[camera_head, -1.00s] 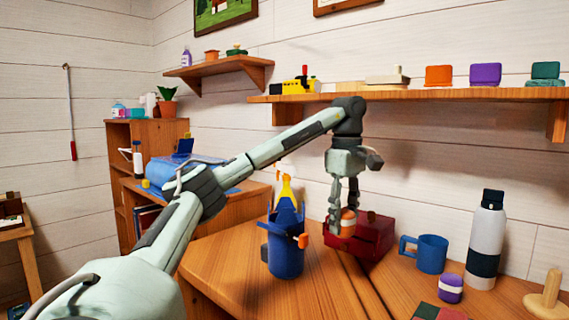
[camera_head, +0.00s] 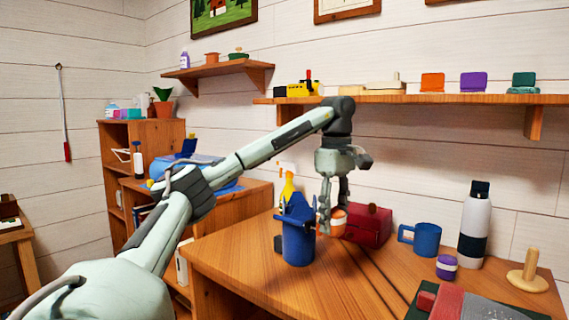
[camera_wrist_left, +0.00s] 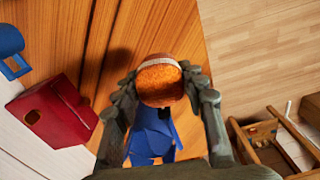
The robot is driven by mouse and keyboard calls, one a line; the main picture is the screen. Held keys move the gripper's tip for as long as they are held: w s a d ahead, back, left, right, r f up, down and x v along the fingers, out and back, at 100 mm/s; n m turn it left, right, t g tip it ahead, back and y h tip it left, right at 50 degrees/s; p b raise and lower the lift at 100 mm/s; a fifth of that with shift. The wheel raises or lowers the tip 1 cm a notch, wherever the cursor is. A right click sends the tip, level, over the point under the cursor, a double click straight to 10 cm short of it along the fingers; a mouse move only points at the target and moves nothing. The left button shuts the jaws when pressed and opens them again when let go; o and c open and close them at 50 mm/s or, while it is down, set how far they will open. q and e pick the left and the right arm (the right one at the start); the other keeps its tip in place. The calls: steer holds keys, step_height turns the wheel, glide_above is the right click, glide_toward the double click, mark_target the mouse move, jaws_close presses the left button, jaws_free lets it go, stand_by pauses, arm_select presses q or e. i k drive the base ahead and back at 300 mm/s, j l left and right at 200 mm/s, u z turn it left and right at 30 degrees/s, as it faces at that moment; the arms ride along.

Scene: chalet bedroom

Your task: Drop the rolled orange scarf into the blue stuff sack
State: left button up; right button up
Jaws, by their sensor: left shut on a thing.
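The rolled orange scarf (camera_head: 338,224) has a pale band and is held between the fingers of my left gripper (camera_head: 331,222). In the left wrist view the scarf (camera_wrist_left: 160,84) sits end-on between both fingertips (camera_wrist_left: 161,92). The blue stuff sack (camera_head: 298,242) stands upright on the desk, just left of the scarf, with its pointed rim flaps up. In the left wrist view the sack (camera_wrist_left: 150,138) lies just below the scarf in the picture and is partly covered by it. The sack's inside is hidden. My right gripper is not in view.
A dark red box (camera_head: 370,226) stands behind and right of the scarf. A blue mug (camera_head: 424,238), a purple jar (camera_head: 447,267), a white bottle (camera_head: 475,220) and a wooden peg stand (camera_head: 527,278) are further right. The desk (camera_head: 340,285) is bare in front of the sack.

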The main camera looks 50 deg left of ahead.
mark_target(300, 247)
steer(key=j+u, duration=0.15)
steer(key=i+j, duration=0.1)
steer(key=j, duration=0.25)
steer(key=i+j+u, duration=0.15)
steer(key=j, duration=0.25)
steer(key=i+j, duration=0.1)
steer(key=j, duration=0.25)
steer(key=i+j+u, duration=0.15)
steer(key=j, duration=0.2)
steer(key=i+j, duration=0.1)
steer(key=j, duration=0.25)
steer(key=u, duration=0.05)
